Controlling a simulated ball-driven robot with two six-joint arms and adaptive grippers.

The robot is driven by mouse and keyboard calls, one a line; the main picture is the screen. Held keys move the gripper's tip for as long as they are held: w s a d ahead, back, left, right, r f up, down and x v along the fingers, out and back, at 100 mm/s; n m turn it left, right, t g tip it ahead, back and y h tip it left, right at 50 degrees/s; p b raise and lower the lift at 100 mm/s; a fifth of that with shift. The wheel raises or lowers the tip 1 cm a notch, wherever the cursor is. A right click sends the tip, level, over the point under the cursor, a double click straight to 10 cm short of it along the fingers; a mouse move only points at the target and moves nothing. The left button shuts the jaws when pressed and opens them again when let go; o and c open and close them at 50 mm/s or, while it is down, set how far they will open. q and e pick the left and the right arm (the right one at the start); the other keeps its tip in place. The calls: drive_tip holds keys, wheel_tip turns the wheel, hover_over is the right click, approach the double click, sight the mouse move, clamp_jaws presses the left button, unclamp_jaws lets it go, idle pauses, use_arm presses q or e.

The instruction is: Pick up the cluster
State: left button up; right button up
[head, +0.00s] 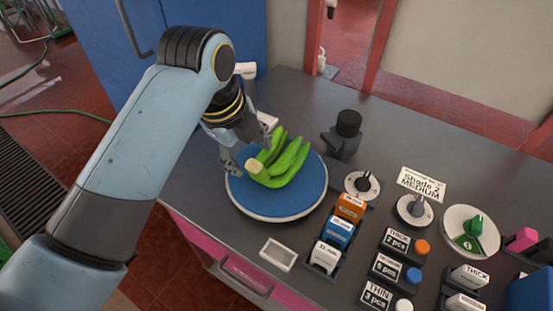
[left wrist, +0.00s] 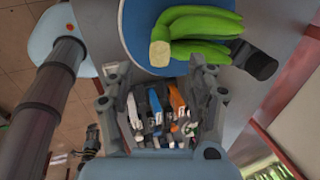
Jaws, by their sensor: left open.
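A green banana cluster (head: 280,163) with a pale cut stem end lies on a round blue plate (head: 248,200) near the counter's left end. My left gripper (head: 250,147) is at the plate's upper left, close by the cluster's stem end. Its jaws are open and hold nothing. In the left wrist view the cluster (left wrist: 200,32) is at the top, beyond the open fingers of the gripper (left wrist: 160,100), on the blue plate (left wrist: 140,40). I cannot tell whether a finger touches the cluster. My right gripper is not in view.
A black knob-topped device (head: 344,135) stands right of the plate. A small white tray (head: 278,254) lies in front. Labelled boxes (head: 337,233) and dials (head: 362,184) fill the right of the grey counter. A blue cabinet (head: 100,45) stands behind my arm.

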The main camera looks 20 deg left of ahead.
sight(254, 164)
use_arm(q)
drive_tip(key=p+x, duration=0.1)
drive_tip(key=x, duration=0.6)
drive_tip(key=shift+a, duration=0.1)
drive_tip(key=shift+c, duration=0.4)
drive_tip(key=shift+w+r, duration=0.1)
clamp_jaws()
